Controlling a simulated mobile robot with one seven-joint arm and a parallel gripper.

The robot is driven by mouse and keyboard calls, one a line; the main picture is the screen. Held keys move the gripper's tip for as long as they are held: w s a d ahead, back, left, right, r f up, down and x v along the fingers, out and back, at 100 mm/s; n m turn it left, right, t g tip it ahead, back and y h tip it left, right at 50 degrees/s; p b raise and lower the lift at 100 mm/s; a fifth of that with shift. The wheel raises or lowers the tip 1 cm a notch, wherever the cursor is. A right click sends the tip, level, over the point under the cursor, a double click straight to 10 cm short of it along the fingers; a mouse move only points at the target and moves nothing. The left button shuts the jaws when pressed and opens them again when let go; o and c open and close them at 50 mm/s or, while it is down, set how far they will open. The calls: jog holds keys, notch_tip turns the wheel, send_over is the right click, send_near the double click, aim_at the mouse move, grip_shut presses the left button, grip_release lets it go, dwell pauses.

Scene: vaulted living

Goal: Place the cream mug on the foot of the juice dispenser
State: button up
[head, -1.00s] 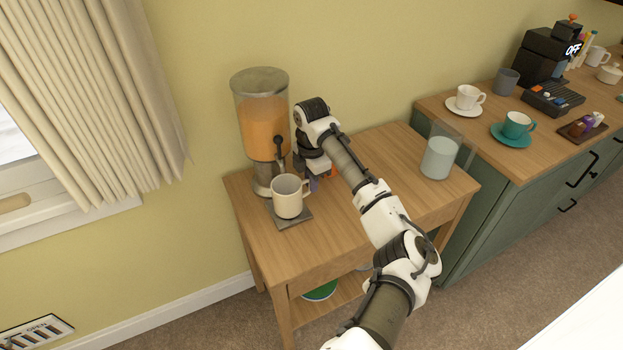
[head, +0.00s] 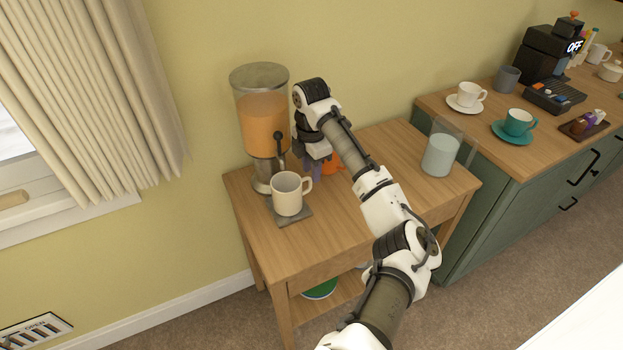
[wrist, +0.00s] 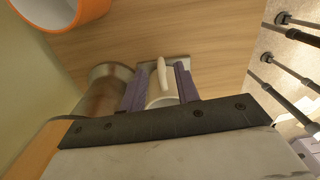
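The cream mug (head: 286,196) stands upright on the flat grey foot (head: 296,216) in front of the juice dispenser (head: 262,128). Its handle points right, toward my gripper (head: 314,172). My gripper is behind and to the right of the mug, partly hidden by my arm in the head view. In the wrist view, the purple fingers (wrist: 159,88) are spread, with the pale mug handle (wrist: 162,76) showing in the gap between them and clear of both. The foot (wrist: 179,64) and the dispenser's metal base (wrist: 104,92) also show there. Most of the mug is hidden in that view.
An orange round vessel (head: 334,163) stands behind my gripper; its rim (wrist: 62,12) shows in the wrist view. A clear pitcher (head: 440,155) stands at the table's right. The wooden table (head: 350,235) has free room at front. A green cabinet (head: 500,215) with cups adjoins it.

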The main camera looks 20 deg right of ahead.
notch_tip(320, 180, up, 8)
jog(key=shift+r, duration=0.2)
